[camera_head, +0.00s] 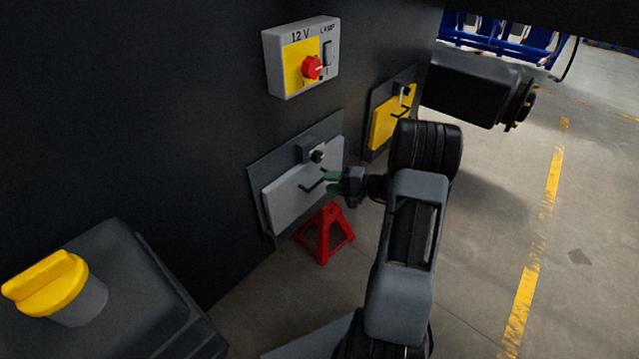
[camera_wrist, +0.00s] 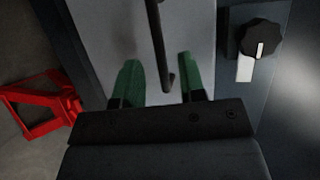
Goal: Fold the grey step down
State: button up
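The grey step (camera_head: 288,203) stands folded up, near upright, against its dark backing plate on the chassis wall. It also fills the middle of the wrist view (camera_wrist: 100,25). A thin black handle (camera_head: 312,187) is on its face and shows as a dark bar in the wrist view (camera_wrist: 157,40). A black knob (camera_head: 318,156) sits at its top edge, also in the wrist view (camera_wrist: 262,38), with a pale tab beside it. My gripper (camera_head: 333,181) is at the handle. Its green fingers (camera_wrist: 160,80) are apart, one each side of the bar, with gaps visible.
A yellow step (camera_head: 390,122) with its own knob and handle is further along the wall. A grey switch box (camera_head: 274,68) with a red knob is above. A red jack stand (camera_head: 325,235) is below the grey step. Open floor lies to the right.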

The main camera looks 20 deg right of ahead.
aim_at(320, 182)
jog(key=shift+x, duration=2)
jog(key=shift+c, duration=0.3)
jog(key=shift+s, duration=0.1)
grip_shut()
jog(key=shift+f, duration=0.1)
